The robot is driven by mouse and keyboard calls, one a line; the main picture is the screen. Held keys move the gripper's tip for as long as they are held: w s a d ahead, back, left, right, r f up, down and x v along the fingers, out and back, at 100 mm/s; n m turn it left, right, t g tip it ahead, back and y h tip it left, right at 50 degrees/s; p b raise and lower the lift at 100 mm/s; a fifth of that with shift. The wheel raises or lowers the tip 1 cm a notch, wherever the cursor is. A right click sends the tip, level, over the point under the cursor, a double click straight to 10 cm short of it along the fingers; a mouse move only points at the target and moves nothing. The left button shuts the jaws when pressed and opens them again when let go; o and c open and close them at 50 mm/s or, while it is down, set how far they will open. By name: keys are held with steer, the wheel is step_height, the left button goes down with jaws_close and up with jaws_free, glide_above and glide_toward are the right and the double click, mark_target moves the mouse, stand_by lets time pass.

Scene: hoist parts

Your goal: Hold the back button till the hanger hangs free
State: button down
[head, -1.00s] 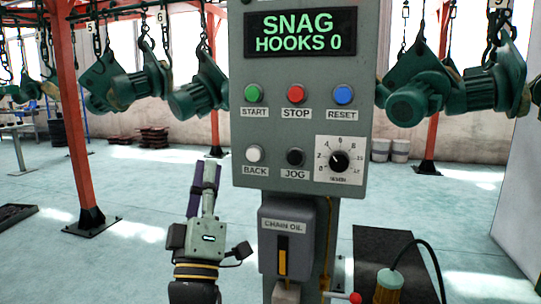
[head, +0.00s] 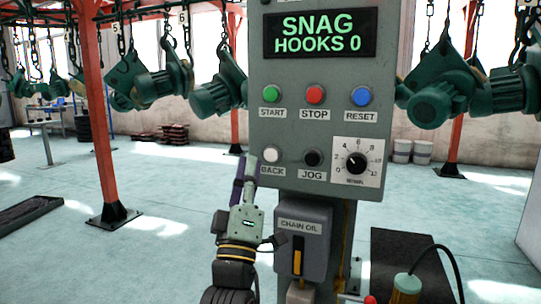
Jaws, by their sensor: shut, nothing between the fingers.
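The grey control panel (head: 320,125) stands in the middle, and its display (head: 317,34) reads SNAG HOOKS 0. The white back button (head: 271,154) is at its lower left, above the BACK label. My gripper (head: 250,162) is shut and empty, pointing up at the panel's left edge. Its tip shows just left of and slightly below the back button; I cannot tell whether it touches the panel. Green hoist units (head: 147,82) hang from chains on hooks left of the panel, and more (head: 450,95) hang to the right. Which hanger is snagged cannot be told.
The START button (head: 271,93), STOP button (head: 315,94), RESET button (head: 361,96), black JOG button (head: 313,158) and a dial (head: 357,162) share the panel. A chain oil box (head: 303,245) sits below. A red post (head: 103,150) stands left; the floor between is open.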

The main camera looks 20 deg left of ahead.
mark_target(271, 155)
steer(key=shift+w, duration=2.4)
steer(key=shift+w+d, duration=0.1)
steer(key=shift+w, duration=0.3)
